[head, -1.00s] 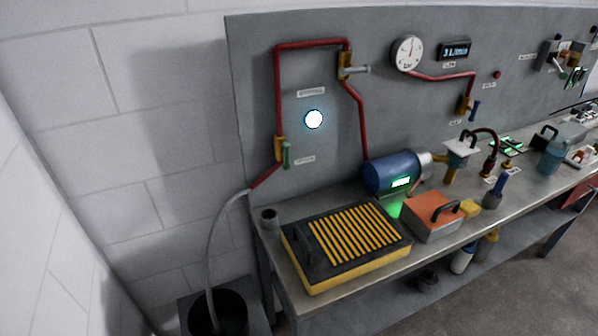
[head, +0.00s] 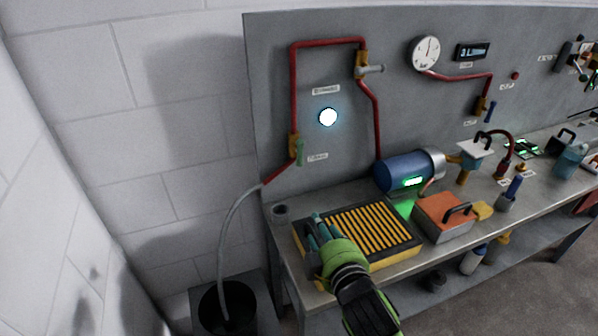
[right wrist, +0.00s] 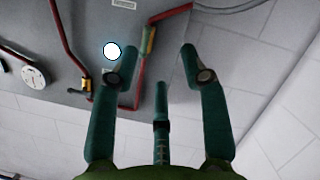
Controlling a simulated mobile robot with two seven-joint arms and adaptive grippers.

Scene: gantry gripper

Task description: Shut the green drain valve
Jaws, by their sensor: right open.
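The green drain valve handle (head: 300,152) is on a brass valve body at the lower end of the left red pipe on the grey panel. The handle points about straight down, in line with the pipe. The brass valve body also shows in the right wrist view (right wrist: 148,42), where the handle is hard to make out. My right gripper (head: 314,232) is in front of and below the valve, over the yellow grate. In the right wrist view its fingers (right wrist: 160,75) are spread and empty, apart from the valve. My left gripper is not in view.
A grey hose (head: 222,235) runs from the valve's pipe down into a black bucket (head: 228,308). A grey-handled valve (head: 370,69) sits higher on the panel. A blue motor (head: 402,172) and an orange box (head: 440,217) stand on the bench. The panel before the valve is clear.

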